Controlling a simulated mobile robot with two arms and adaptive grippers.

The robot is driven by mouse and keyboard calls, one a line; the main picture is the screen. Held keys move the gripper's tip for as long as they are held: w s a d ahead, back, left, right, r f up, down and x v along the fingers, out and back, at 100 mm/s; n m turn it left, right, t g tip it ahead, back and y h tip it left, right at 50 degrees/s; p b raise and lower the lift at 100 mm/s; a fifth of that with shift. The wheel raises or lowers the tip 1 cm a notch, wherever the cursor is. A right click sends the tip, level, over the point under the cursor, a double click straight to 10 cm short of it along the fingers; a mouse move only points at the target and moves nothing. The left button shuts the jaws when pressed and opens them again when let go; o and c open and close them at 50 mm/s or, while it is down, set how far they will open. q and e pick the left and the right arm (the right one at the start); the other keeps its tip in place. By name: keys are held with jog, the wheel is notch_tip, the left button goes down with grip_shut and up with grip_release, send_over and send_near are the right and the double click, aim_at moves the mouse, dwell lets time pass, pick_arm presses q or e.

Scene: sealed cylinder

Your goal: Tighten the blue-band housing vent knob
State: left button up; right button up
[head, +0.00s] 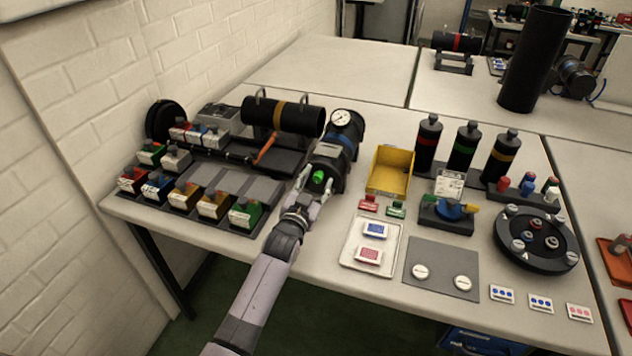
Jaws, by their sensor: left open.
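The blue-band housing (335,148) is a dark cylinder lying on the table, with a blue band around it and a white-faced gauge (341,118) on top at its far end. A bright green knob (319,177) shows at its near end. My left gripper (313,186) is open at that near end, its fingers on either side of the green knob. Whether the fingers touch the knob cannot be told. My right gripper is not in view.
A yellow bin (390,170) stands close to the right of the housing. A yellow-band cylinder (283,116) lies on a stand at the left, behind several small coloured boxes. A white tray (370,243) lies to the gripper's right. The table is clear behind the housing.

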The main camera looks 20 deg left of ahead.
pick_arm(q)
jog(key=shift+s, duration=0.1)
jog(key=s, duration=1.1)
jog(key=shift+s+a, duration=0.2)
jog(key=shift+s, duration=0.2)
